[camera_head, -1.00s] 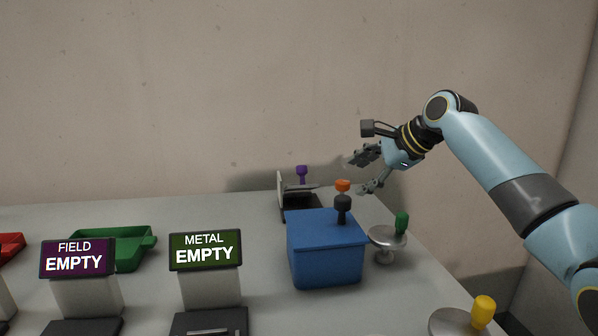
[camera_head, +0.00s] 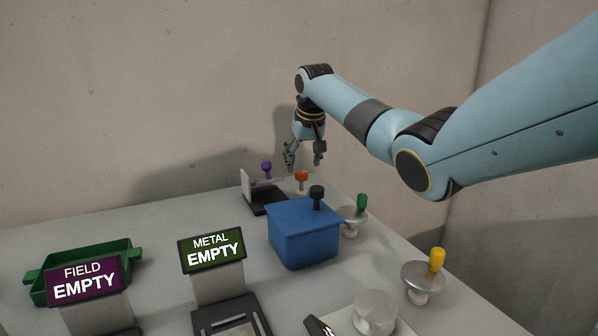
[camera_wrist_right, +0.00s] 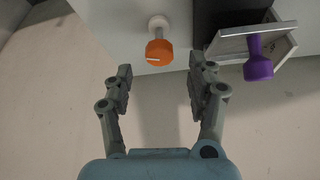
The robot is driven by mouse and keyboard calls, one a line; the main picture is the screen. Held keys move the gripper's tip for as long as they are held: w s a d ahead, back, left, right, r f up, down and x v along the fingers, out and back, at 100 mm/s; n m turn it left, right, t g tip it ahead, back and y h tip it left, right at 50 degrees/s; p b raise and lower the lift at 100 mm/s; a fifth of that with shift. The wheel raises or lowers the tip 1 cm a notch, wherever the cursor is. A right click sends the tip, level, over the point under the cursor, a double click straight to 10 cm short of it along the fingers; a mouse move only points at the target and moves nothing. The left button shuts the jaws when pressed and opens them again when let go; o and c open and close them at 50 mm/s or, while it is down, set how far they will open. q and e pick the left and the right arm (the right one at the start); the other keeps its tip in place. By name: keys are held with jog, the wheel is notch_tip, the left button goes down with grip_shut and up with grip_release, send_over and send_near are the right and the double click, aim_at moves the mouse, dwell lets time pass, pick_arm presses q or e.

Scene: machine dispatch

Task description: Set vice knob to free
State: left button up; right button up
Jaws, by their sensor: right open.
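An orange knob (camera_head: 301,176) stands at the back of the table, and in the right wrist view the knob (camera_wrist_right: 159,53) shows a white line on its face. Beside it, a black and grey device (camera_head: 268,205) has a purple handle (camera_head: 266,168), which also shows in the right wrist view (camera_wrist_right: 258,68). I cannot tell for certain which is the vice knob. My right gripper (camera_head: 304,162) is open and empty, pointing down above the back of the table near the orange knob. In the right wrist view the orange knob lies ahead, between the lines of the fingers (camera_wrist_right: 160,72), apparently untouched.
A blue box (camera_head: 303,240) with a black knob (camera_head: 317,195) stands in front. Round metal pedestals carry a green knob (camera_head: 362,203) and a yellow knob (camera_head: 437,259) on the right. Signs reading METAL EMPTY (camera_head: 212,250) and FIELD EMPTY (camera_head: 84,281), and a green tray (camera_head: 125,259), are left.

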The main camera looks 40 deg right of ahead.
aim_at(302, 172)
jog(key=shift+x, duration=1.95)
jog(key=c, duration=1.1)
jog(key=shift+r+n+p, duration=0.2)
jog(key=shift+n+p, duration=0.2)
jog(key=shift+n, duration=0.1)
jog(key=shift+c, duration=0.2)
jog(key=shift+d+n+y, duration=0.1)
jog(key=shift+n+y, duration=0.3)
jog(key=shift+n, duration=0.1)
jog(key=shift+f+n+t+y, duration=0.2)
jog(key=shift+n+t+y, duration=0.15)
jog(key=shift+n, duration=0.85)
